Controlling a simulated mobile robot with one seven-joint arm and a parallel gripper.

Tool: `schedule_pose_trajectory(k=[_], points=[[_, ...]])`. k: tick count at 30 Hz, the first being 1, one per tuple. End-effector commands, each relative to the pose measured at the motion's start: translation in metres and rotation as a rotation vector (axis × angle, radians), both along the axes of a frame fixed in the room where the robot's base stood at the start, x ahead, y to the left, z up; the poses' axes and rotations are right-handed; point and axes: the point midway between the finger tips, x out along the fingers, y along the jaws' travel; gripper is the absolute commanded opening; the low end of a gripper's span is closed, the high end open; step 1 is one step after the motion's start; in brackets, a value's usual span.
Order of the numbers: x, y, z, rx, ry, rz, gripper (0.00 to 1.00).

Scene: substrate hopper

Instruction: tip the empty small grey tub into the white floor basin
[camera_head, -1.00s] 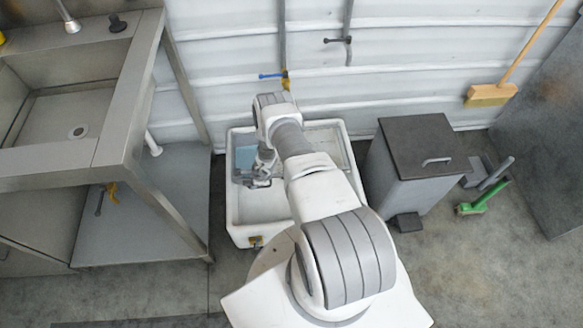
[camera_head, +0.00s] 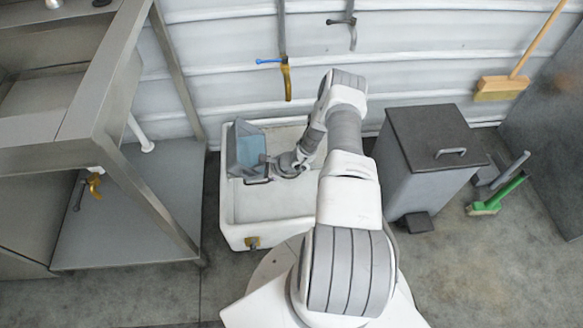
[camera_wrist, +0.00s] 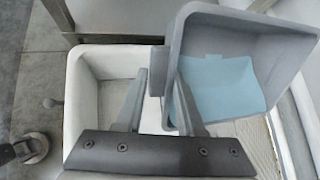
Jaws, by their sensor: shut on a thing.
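The small grey tub (camera_head: 244,141) is tilted on its side above the back left part of the white floor basin (camera_head: 276,230). My gripper (camera_head: 266,171) is shut on the tub's near edge. In the wrist view, the fingers of my gripper (camera_wrist: 160,92) close on the wall of the tub (camera_wrist: 285,43), and its inside shows. A flat pale blue patch lies inside the tub; I cannot tell whether it is liquid or surface. The basin (camera_wrist: 82,85) lies below the tub, and its visible floor is bare.
A grey pedal bin (camera_head: 408,170) stands right of the basin, and a steel sink bench (camera_head: 110,130) stands at the left. A tap with a blue lever (camera_head: 287,75) is on the wall behind. A green brush (camera_head: 490,200) lies at the right.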

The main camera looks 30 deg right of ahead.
Motion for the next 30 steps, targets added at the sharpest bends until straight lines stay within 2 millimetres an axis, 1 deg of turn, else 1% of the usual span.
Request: schedule_pose_trajectory(k=[1,14,16,18,30], points=[[0.001,-0.003,-0.006,0.033,-0.022,0.0,0.0],[-0.005,-0.015,-0.012,0.254,-0.129,-0.002,0.0],[-0.007,-0.019,-0.014,0.316,-0.159,-0.004,0.0],[-0.008,-0.02,-0.012,0.36,-0.179,-0.004,0.0],[-0.015,-0.034,-0.024,0.575,-0.283,-0.003,0.0]])
